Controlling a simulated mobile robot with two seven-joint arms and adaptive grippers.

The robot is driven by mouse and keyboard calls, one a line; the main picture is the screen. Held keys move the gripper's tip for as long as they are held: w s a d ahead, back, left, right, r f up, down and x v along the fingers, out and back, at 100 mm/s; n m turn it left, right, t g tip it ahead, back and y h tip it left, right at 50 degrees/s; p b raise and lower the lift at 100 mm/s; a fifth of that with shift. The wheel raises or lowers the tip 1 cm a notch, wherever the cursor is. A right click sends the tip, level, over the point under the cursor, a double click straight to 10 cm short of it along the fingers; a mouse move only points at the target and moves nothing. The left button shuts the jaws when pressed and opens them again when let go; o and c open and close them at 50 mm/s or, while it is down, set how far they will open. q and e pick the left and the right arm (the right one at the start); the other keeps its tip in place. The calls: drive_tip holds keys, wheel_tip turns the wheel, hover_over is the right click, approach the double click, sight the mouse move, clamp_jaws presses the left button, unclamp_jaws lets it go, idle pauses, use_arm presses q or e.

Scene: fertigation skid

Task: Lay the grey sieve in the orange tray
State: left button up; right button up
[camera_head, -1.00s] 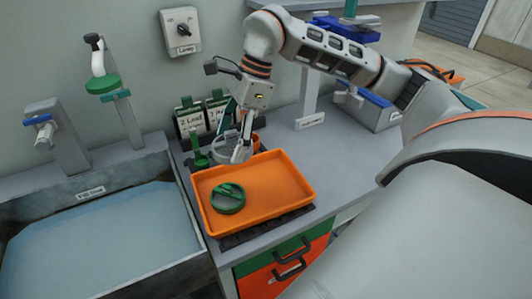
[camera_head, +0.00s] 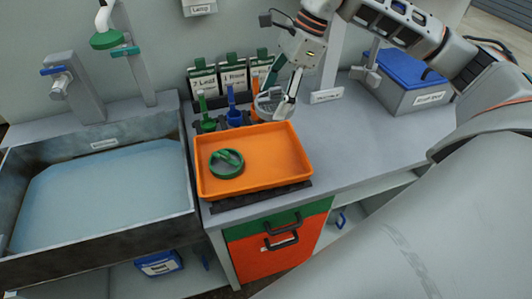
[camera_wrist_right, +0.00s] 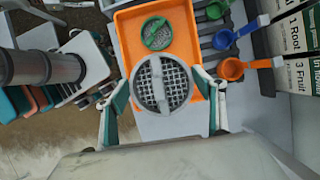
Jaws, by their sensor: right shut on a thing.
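The grey sieve (camera_head: 268,101) is round with a mesh floor and a bar across it. My right gripper (camera_head: 287,104) is shut on it, above and just behind the back right of the orange tray (camera_head: 276,155). In the right wrist view the sieve (camera_wrist_right: 150,84) lies between the fingers of my right gripper (camera_wrist_right: 163,88) and overlaps the near edge of the tray (camera_wrist_right: 127,40). A green sieve (camera_head: 226,163) lies in the left part of the tray, and its right part is bare. My left gripper is out of view.
Green (camera_head: 208,124), blue (camera_head: 235,117) and orange scoops (camera_wrist_right: 232,69) stand behind the tray, before labelled cards (camera_head: 204,82). A water-filled sink (camera_head: 110,190) is at left. A blue-lidded grey box (camera_head: 412,92) stands at right; the counter between is mostly clear.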

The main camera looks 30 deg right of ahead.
wheel_tip(320, 180, down, 18)
drive_tip(key=shift+r, duration=0.1)
idle(0.4)
drive_tip(key=o, duration=1.1)
drive_tip(key=shift+d+r, duration=0.15)
drive_tip(key=shift+r, duration=0.15)
drive_tip(key=v, duration=1.1)
drive_tip(key=shift+r+b, duration=0.2)
drive_tip(key=shift+b, duration=0.1)
